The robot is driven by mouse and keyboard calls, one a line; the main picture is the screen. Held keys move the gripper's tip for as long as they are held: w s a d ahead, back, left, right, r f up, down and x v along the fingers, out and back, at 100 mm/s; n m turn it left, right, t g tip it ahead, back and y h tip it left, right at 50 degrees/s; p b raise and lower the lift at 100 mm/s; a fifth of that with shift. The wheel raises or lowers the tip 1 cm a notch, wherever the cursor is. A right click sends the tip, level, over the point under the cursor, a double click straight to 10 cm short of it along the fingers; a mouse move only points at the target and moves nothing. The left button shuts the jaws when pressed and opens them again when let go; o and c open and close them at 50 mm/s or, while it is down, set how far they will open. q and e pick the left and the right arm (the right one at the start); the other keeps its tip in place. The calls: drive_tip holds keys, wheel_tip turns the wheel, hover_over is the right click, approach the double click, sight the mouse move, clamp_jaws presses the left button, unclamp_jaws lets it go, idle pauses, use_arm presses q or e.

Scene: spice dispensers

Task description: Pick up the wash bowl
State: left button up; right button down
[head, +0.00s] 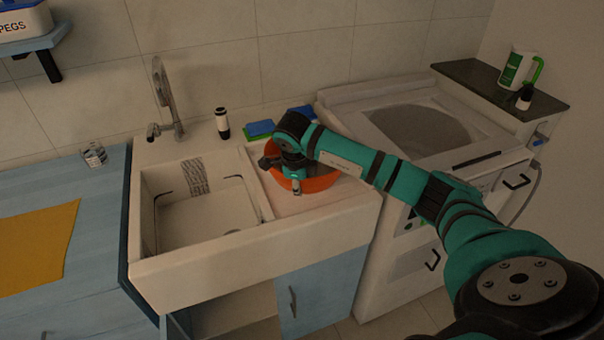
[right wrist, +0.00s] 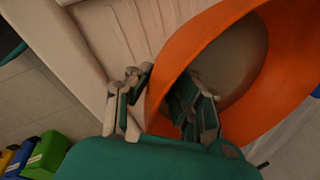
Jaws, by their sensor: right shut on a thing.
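The wash bowl (head: 318,182) is orange and stands on the ribbed drainboard to the right of the sink basin. My right arm and gripper cover part of it in the head view. My right gripper (head: 296,184) is over the bowl's near left side. In the right wrist view the bowl (right wrist: 205,45) shows its orange rim and wall, and my right gripper (right wrist: 165,105) has one finger outside and one inside the wall, shut on it. My left gripper is not in view.
The sink basin (head: 200,215) and tap (head: 163,95) are left of the bowl. A black-and-white bottle (head: 222,123) and sponges (head: 260,128) stand behind. A washing machine (head: 360,105) is at right. A blue counter (head: 95,235) with a yellow cloth (head: 38,245) is at left.

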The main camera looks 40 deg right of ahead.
drive_tip(key=shift+r, duration=0.15)
drive_tip(key=shift+r+b, duration=0.55)
drive_tip(key=shift+r, duration=1.1)
drive_tip(key=s+a+b, duration=0.1)
drive_tip(key=s+a, duration=0.1)
drive_tip(key=a, duration=0.1)
drive_tip(key=s+a+b, duration=0.1)
drive_tip(key=s+a, duration=0.1)
drive_tip(key=a, duration=0.2)
drive_tip(key=s+a+r+b, duration=0.1)
drive_tip(key=s+a, duration=0.2)
drive_tip(key=a, duration=0.1)
drive_tip(key=shift+s+a+r, duration=0.1)
drive_tip(key=shift+a, duration=0.1)
drive_tip(key=shift+s+a+r+t+h+p, duration=0.3)
drive_tip(key=shift+s+a+r+h, duration=0.05)
drive_tip(key=shift+a, duration=0.2)
drive_tip(key=shift+s+a+r+t+h+p, duration=0.25)
drive_tip(key=shift+s+a+r+t+h, duration=0.1)
drive_tip(key=shift+a, duration=0.15)
drive_tip(key=shift+f, duration=0.15)
